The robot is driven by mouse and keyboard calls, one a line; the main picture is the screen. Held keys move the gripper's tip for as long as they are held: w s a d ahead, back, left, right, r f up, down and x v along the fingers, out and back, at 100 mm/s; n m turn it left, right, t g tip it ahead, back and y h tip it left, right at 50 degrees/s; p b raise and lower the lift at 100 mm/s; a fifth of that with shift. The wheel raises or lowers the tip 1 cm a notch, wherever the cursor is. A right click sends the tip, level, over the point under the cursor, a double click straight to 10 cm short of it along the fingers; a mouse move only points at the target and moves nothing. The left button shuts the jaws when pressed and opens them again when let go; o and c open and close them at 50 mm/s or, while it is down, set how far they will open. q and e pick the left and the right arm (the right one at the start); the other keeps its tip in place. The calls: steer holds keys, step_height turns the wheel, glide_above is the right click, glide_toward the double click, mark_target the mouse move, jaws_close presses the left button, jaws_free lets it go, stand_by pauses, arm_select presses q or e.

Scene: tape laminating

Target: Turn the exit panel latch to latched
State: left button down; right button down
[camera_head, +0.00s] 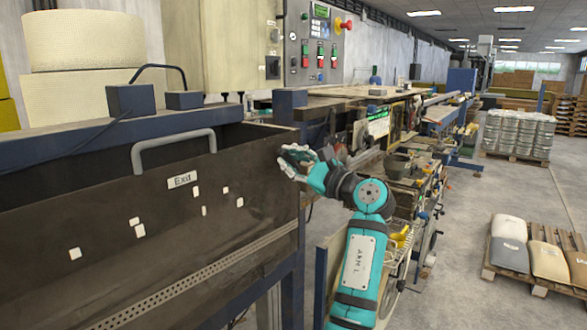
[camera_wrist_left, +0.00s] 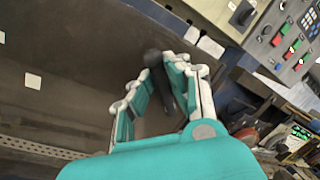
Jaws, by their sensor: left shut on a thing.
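The dark exit panel (camera_head: 100,235) fills the left of the head view, with a white "Exit" label (camera_head: 182,180) and a grey bar handle (camera_head: 172,142) on top. My left gripper (camera_head: 291,160) is at the panel's upper right end. In the wrist view my left gripper (camera_wrist_left: 158,72) is shut on the exit panel latch, a dark lever with a rounded end (camera_wrist_left: 153,57). The latch stands between the fingers in front of the panel face (camera_wrist_left: 75,80). In the head view the fingers hide the latch. My right gripper is not in view.
A control box (camera_head: 318,45) with coloured buttons and a red knob stands behind the panel. A machine bench (camera_head: 400,165) runs back to the right of my left arm. A pallet with sacks (camera_head: 540,255) lies on the open floor at right.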

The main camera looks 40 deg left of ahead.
arm_select(q)
steer(key=n+b, duration=0.2)
steer(key=f+n+g+b, duration=0.1)
steer(key=n+b, duration=0.1)
steer(key=s+f+n+b, duration=0.1)
steer(key=n, duration=0.1)
steer(key=shift+g+y+b, duration=0.3)
steer(key=shift+b, duration=0.1)
steer(key=n+b, duration=0.2)
steer(key=shift+f+n+g, duration=0.3)
steer(key=shift+n+g, duration=0.1)
steer(key=shift+f+n+b, duration=0.15)
steer(key=shift+n+b, duration=0.4)
steer(key=shift+n, duration=0.35)
steer(key=shift+g, duration=0.3)
steer(key=c, duration=1.3)
jaws_free()
steer(key=shift+d, duration=0.1)
glide_toward(275, 167)
steer(key=v, duration=0.6)
